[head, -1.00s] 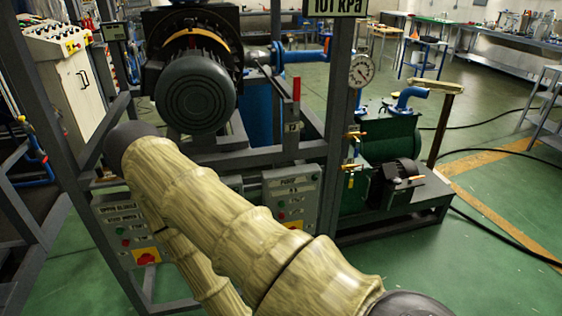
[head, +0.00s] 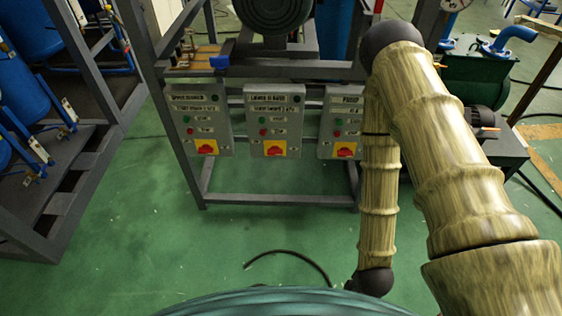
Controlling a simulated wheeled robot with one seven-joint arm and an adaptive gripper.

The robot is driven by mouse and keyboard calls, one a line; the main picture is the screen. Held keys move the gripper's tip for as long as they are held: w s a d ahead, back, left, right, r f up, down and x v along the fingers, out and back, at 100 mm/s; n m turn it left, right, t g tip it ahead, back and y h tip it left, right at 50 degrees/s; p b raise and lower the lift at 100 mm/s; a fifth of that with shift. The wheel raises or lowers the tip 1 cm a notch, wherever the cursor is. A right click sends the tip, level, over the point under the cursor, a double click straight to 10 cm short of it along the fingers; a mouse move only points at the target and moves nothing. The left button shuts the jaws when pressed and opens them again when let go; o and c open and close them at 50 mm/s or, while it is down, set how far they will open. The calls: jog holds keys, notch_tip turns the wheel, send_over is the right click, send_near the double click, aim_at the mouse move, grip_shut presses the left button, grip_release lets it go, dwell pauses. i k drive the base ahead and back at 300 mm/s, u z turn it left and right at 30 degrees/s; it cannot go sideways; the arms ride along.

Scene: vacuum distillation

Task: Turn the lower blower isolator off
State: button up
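The lower blower control box (head: 274,112) is the middle one of three grey boxes on the frame in the head view. Its isolator is a red rotary knob on a yellow plate (head: 275,149) at the bottom of the box. The knob is too small to read its set position for sure. A green and a red button sit above it. The box is unobstructed in this view. My arm (head: 430,150) comes down at the right, away from this box. My gripper is not in view.
The upper blower box (head: 200,118) hangs to the left, and the pump box (head: 342,120) to the right, its right edge close behind my arm. A frame rail (head: 280,200) runs below. A black cable (head: 290,255) lies on the green floor. Floor before the boxes is otherwise clear.

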aim_at(274, 150)
jog(key=k, duration=0.85)
jog(key=u, duration=0.85)
jog(key=i, duration=0.5)
